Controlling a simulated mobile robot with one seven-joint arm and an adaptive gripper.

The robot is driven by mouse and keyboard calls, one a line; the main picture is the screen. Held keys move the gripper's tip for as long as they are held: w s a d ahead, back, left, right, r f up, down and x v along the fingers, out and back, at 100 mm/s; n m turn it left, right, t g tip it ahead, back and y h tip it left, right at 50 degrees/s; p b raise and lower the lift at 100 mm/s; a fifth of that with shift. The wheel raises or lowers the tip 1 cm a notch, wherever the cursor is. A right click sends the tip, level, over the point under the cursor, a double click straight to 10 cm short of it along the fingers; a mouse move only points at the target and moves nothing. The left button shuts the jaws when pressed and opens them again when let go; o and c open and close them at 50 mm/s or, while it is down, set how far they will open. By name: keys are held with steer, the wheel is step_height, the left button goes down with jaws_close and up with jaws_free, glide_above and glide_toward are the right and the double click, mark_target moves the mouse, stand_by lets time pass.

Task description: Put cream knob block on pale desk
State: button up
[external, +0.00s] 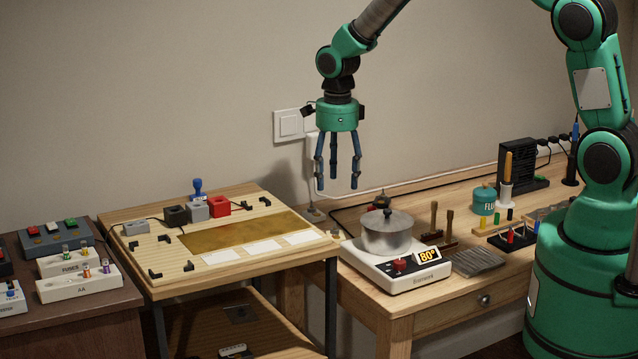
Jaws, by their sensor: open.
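My gripper (337,186) hangs with its fingers down and apart, empty, in the air above and behind the hot plate. Two cream blocks with coloured knob-like tops stand on the dark brown table at the left: one marked FUSES (62,269), one marked AA (72,293). Which of them is the cream knob block I cannot tell. A small whitish item (232,351) lies on the shelf under the middle table, too small to make out. A light wooden desk (500,290) with a drawer stands at the right. My gripper is well apart from all of these.
The pale-topped middle table (140,279) holds a red block (217,206), grey and dark blocks, a brown sheet and white cards. On the desk stand a hot plate (392,281) with a metal pot (387,236), a flux jar (484,202), tools and a black unit (520,164).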

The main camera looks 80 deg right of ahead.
steer(key=s+a+r+n+t, duration=0.1)
steer(key=s+a+r+n, duration=0.35)
steer(key=r, duration=0.45)
steer(key=s+a+r+n+t, duration=0.1)
steer(key=s+a+r+n, duration=0.2)
steer(key=a+r+n, duration=0.45)
steer(key=s+a+r+n+t, duration=0.1)
steer(key=s+a+r+n, duration=0.25)
steer(key=r, duration=0.75)
steer(key=s+a+r+n, duration=0.2)
steer(key=s+a+n, duration=0.1)
steer(key=s+n, duration=0.2)
steer(key=s+a+r+n+t, duration=0.1)
steer(key=s+a+r+n, duration=0.2)
steer(key=s, duration=0.7)
steer(key=s+a+r+n+t, duration=0.1)
steer(key=s+a+r+n, duration=0.1)
steer(key=s+a+n, duration=0.2)
steer(key=shift+s+a+r+n, duration=0.2)
steer(key=shift+s+a+n, duration=0.1)
steer(key=shift+s+n, duration=1.55)
steer(key=shift+w, duration=0.2)
